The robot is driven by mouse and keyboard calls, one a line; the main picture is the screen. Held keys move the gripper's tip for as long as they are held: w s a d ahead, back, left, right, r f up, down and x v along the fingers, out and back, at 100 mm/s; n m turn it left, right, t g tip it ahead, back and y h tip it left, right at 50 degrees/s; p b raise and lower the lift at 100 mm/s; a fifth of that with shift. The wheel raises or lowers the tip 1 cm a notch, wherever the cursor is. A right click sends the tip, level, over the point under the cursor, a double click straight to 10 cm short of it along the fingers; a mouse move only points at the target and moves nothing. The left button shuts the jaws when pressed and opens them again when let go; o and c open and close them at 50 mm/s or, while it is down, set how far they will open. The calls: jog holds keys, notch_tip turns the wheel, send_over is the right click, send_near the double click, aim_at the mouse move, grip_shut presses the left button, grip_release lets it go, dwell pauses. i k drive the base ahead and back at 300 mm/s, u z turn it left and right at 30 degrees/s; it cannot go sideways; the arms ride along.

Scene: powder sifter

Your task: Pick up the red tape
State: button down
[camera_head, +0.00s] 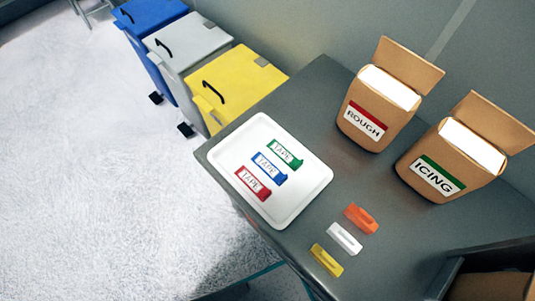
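The red tape (252,183) lies in the white tray (300,203), toward the tray's lower left side. It is a small red piece with a white label reading TAPE. The blue tape (269,167) and the green tape (286,153) lie in the same tray, up and to the right of the red one, in a diagonal row. My gripper is not in view.
The tray sits on a dark grey table (340,190). A ROUGH box (375,118) and an ICING box (440,172) stand open at the right. Orange (361,217), white (345,237) and yellow (327,259) clips lie nearby. Blue, grey and yellow bins (235,85) stand beyond the table.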

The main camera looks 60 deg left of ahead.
aim_at(255, 185)
jog(key=u, duration=0.5)
jog(key=k, duration=1.2)
jog(key=u, duration=0.55)
jog(key=i, duration=1.05)
jog(key=u, duration=1.35)
jog(key=k, duration=0.9)
jog(key=z, duration=0.55)
jog(key=i, duration=0.5)
